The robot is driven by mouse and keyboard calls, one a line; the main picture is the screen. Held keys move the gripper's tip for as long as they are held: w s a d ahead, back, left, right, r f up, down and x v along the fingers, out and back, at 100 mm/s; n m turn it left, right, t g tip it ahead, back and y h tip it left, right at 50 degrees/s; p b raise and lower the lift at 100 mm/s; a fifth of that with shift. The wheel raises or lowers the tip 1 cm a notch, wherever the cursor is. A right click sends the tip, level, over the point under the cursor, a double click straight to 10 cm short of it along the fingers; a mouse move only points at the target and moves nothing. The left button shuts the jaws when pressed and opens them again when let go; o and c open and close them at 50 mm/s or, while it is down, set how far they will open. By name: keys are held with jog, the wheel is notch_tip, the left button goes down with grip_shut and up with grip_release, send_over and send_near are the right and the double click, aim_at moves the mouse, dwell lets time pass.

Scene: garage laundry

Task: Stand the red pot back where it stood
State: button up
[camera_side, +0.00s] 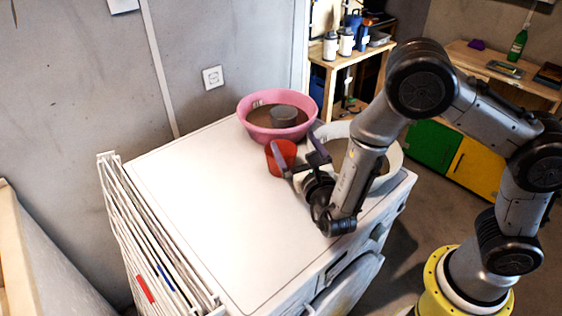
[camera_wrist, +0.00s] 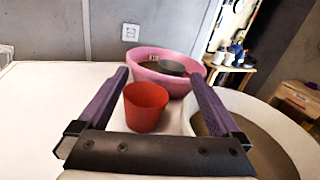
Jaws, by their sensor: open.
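The red pot (camera_side: 281,157) stands upright on the white top of the washing machine (camera_side: 190,190), in front of the pink basin. In the wrist view the red pot (camera_wrist: 146,107) sits between the fingers, nearer the left one, with visible gaps on both sides. My gripper (camera_side: 297,156) is open and low over the machine top, with its fingers pointing toward the pot. In the wrist view my gripper (camera_wrist: 160,82) has its two fingers wide apart. In the side view a finger partly covers the pot.
A pink basin (camera_side: 247,122) holding a grey pot (camera_side: 284,116) stands just behind the red pot. A large white basin (camera_side: 391,160) stands to the right, partly hidden by my arm. A white drying rack (camera_side: 150,235) leans at the machine's left. The machine top's left half is clear.

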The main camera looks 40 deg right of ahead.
jog(key=shift+n, duration=0.3)
jog(key=f, duration=0.6)
jog(key=a+f, duration=0.1)
jog(key=f, duration=0.2)
jog(key=shift+s+f, duration=0.15)
jog(key=shift+s, duration=0.05)
jog(key=shift+w+d+r, duration=0.2)
jog(key=shift+w+d, duration=0.1)
jog(key=shift+w, duration=0.35)
jog(key=shift+x, duration=3.1)
jog(key=shift+a, duration=0.15)
jog(key=c, duration=1.1)
